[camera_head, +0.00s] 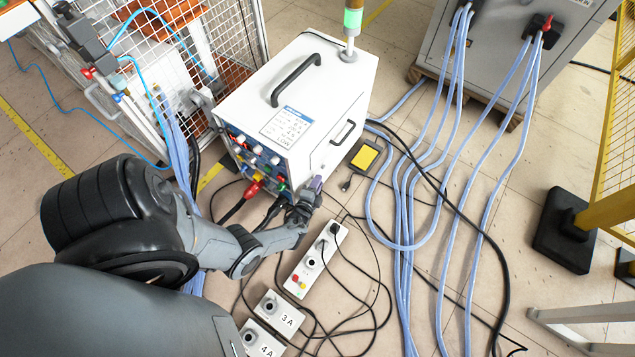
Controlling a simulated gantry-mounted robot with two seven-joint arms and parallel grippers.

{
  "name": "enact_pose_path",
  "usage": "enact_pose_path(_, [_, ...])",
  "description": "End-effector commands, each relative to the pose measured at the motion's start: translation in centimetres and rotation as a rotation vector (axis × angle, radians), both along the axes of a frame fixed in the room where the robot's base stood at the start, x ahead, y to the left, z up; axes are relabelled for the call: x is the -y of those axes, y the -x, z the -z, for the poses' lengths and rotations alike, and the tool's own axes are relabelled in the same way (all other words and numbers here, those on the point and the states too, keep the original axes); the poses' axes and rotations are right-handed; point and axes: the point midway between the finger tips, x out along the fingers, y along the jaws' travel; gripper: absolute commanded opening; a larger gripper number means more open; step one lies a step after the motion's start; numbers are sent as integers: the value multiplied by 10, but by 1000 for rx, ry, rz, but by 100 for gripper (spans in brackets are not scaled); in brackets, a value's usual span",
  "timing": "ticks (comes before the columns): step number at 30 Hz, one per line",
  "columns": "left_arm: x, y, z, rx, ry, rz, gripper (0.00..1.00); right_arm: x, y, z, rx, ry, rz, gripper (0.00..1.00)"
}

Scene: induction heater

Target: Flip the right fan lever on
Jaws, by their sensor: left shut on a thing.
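The white induction heater unit (335,95) stands on the floor in the upper middle, with a black handle on top. Its front panel (255,160) carries several coloured connectors and faces lower left. My left arm comes in from the lower left, and my left gripper (306,200) is at the lower right corner of that panel. It is shut on a small part there, which I take to be the right fan lever; the fingers hide most of it, so its position cannot be told. A small purple-grey piece (317,183) shows beside the fingertips. My right gripper is out of view.
A white socket strip (316,260) and boxes marked 3A (279,314) and 4A (262,339) lie below the gripper among loose black cables. Blue hoses (405,210) run to a grey cabinet (500,60). A wire cage (215,50) stands left of the unit.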

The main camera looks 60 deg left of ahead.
Motion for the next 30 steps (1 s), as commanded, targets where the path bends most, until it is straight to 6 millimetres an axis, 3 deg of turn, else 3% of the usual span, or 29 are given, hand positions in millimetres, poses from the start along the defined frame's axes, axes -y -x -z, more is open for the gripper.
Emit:
enact_pose_path(10, [-1,1,-5,55,103,2,0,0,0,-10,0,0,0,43])
enact_pose_path(24, [-2,1,-5,63,115,1,0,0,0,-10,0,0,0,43])
enact_pose_path(25, [-2,1,-5,63,115,1,25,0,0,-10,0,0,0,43])
enact_pose_path(27, [-2,1,-5,63,115,1,33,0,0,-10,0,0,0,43])
enact_pose_path(30, [-2,1,-5,62,114,1,33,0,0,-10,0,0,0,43])
